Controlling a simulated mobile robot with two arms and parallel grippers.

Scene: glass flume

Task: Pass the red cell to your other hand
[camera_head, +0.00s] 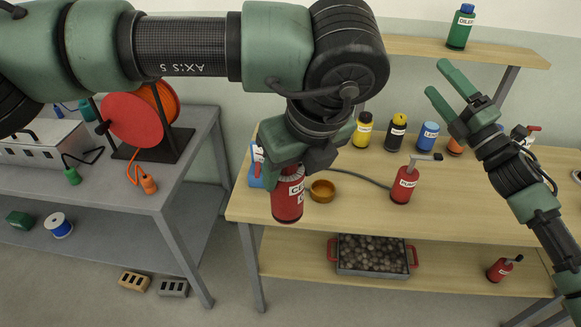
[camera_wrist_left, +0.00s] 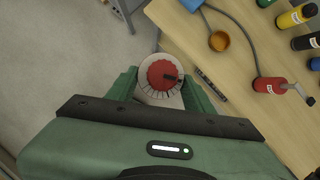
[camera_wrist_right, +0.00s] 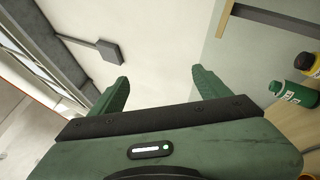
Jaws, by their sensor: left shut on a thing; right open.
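The red cell (camera_head: 288,197) is a red cylinder with a white label band, held upright in front of the wooden table's front left part. My left gripper (camera_head: 290,168) is shut on it from above. In the left wrist view the round red top of the cell (camera_wrist_left: 163,76) shows between the fingers (camera_wrist_left: 162,90). My right gripper (camera_head: 444,88) is open and empty at the upper right, in front of the wall and well apart from the cell. In the right wrist view, nothing is between its fingers (camera_wrist_right: 158,88).
The wooden table (camera_head: 340,208) bears a brown bowl (camera_head: 322,190), a red pump bottle (camera_head: 404,185) and several coloured bottles along the back. A tray of dark stones (camera_head: 372,270) is on its lower shelf. A grey bench (camera_head: 190,150) with an orange reel stands left.

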